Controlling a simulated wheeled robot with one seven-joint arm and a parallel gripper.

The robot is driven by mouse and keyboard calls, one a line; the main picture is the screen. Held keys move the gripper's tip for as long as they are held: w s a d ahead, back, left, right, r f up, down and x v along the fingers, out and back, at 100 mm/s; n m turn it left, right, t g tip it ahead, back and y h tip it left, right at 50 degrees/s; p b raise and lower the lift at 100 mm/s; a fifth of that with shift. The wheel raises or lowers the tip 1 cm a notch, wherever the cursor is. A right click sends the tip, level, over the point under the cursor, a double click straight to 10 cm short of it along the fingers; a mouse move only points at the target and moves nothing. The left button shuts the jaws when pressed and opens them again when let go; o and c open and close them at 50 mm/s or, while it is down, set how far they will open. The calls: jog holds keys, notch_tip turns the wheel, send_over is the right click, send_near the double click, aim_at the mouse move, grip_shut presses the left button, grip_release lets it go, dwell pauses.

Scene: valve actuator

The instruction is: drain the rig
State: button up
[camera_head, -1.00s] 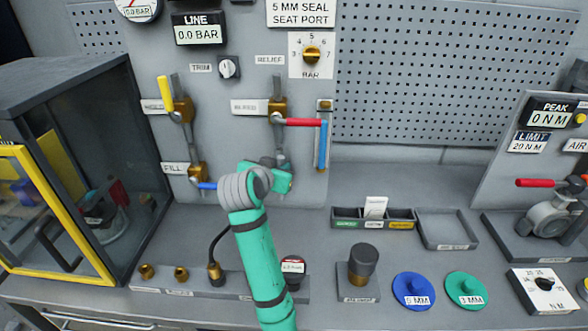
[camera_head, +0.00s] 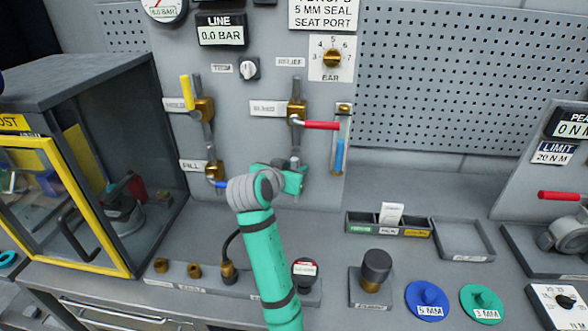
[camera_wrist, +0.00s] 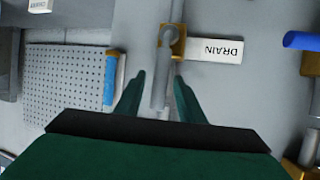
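The drain valve shows in the wrist view as a brass body (camera_wrist: 178,42) beside an upside-down DRAIN label (camera_wrist: 214,49). A grey bar (camera_wrist: 159,88), apparently its handle, runs from it towards my gripper. My gripper (camera_wrist: 157,88) is open, its two dark green fingers on either side of this bar; I cannot tell if they touch it. In the head view my gripper (camera_head: 283,178) hides most of the drain valve. The bleed valve (camera_head: 297,112) has a red handle (camera_head: 321,125) pointing right. The LINE display (camera_head: 220,34) reads 0.0 BAR.
A blue bar (camera_head: 339,156) sits in a slot right of the drain valve. The blue-handled fill valve (camera_head: 213,172) is close on the left; the yellow-handled valve (camera_head: 187,92) is above it. A yellow-framed cabinet (camera_head: 62,206) stands left. Small trays (camera_head: 463,238) and coloured discs lie right.

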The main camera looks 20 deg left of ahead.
jog(key=shift+s, duration=0.1)
jog(key=v, duration=1)
jog(key=shift+s, duration=0.3)
jog(key=shift+w+r, duration=0.1)
